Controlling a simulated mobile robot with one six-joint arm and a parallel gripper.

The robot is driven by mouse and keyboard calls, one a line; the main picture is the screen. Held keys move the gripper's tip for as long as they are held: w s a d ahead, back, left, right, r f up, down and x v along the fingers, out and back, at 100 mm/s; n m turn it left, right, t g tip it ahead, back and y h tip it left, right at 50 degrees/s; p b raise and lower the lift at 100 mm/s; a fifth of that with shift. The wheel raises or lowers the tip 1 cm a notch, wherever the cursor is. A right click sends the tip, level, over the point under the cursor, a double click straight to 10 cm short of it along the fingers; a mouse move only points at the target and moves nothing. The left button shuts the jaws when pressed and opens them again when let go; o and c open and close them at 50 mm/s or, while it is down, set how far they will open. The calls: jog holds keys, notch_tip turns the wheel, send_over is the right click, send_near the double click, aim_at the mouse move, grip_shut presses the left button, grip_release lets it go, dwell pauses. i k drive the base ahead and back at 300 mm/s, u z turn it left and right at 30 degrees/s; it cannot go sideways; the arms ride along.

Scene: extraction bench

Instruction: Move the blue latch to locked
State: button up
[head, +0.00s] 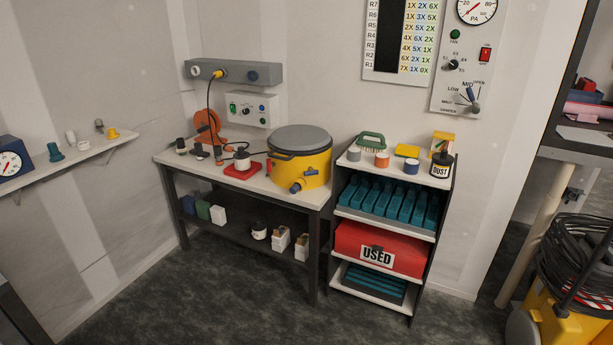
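A yellow drum (316,170) with a grey lid (300,138) stands on the right end of the bench. A small blue piece (311,173) sits on its front side, beside a short spout with a blue end (295,188). These are the blue parts on the drum that could be the latch; they are too small to tell its position or whether it is locked. The lid sits on top of the drum. My gripper is not in view.
The bench (245,182) also holds a red-based device (243,165) and an orange reel (207,125). A shelf rack (387,208) with a red USED box (378,249) stands close right of it. Yellow equipment with black hose (575,260) stands far right. Floor in front is clear.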

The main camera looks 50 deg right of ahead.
aim_at(312, 171)
jog(key=z, duration=0.1)
jog(key=i, duration=0.95)
jog(key=u, duration=0.05)
